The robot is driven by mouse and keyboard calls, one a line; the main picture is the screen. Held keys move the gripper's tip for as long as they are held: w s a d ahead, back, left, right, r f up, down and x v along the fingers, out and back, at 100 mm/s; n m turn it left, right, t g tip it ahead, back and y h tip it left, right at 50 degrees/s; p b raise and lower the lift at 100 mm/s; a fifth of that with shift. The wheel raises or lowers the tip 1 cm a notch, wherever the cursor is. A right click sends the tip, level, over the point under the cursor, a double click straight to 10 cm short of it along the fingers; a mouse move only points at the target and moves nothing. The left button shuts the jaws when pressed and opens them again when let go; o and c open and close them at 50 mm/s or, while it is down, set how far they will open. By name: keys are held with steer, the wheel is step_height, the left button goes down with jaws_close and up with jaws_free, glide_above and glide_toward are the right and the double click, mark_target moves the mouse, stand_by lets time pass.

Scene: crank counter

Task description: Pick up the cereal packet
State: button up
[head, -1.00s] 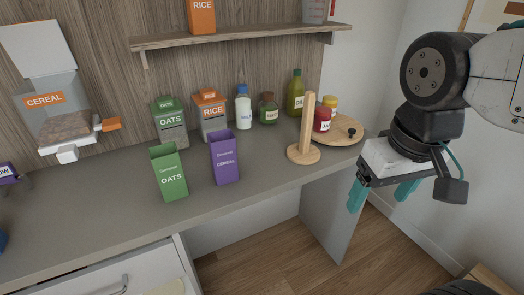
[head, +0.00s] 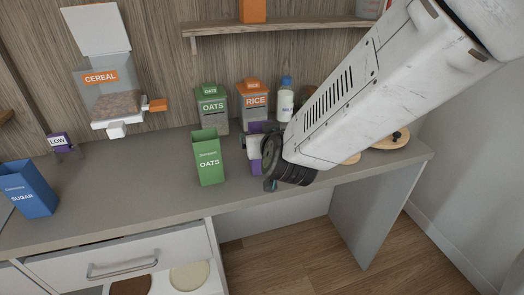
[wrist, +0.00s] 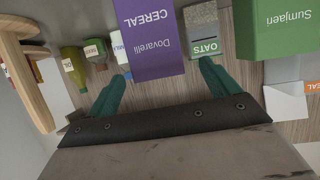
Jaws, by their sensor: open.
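The purple cereal packet (wrist: 152,38) stands upright on the counter and shows upside down in the wrist view. In the head view only slivers of the packet (head: 256,169) show, the rest hidden behind my arm and gripper. My gripper (wrist: 160,78) is open, its teal fingers spread to either side of the packet's width in the wrist view. The packet's near end lies around the fingertips; I cannot tell how deep it is between them. Nothing is gripped. In the head view my gripper (head: 256,150) is mostly covered by my wrist.
A green oats packet (head: 208,160) stands just left of the purple one. Behind are an oats canister (head: 213,108), a rice canister (head: 253,103) and a milk bottle (head: 286,100). A wooden stand (wrist: 25,70) shows at the wrist view's left. Counter (head: 120,185) left of the oats packet is clear.

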mark_target(260, 129)
steer(key=x, duration=0.7)
steer(key=shift+w+d, duration=0.1)
steer(key=shift+w, duration=0.25)
steer(key=c, duration=1.4)
steer(key=shift+c, duration=0.3)
steer(key=shift+r, duration=0.1)
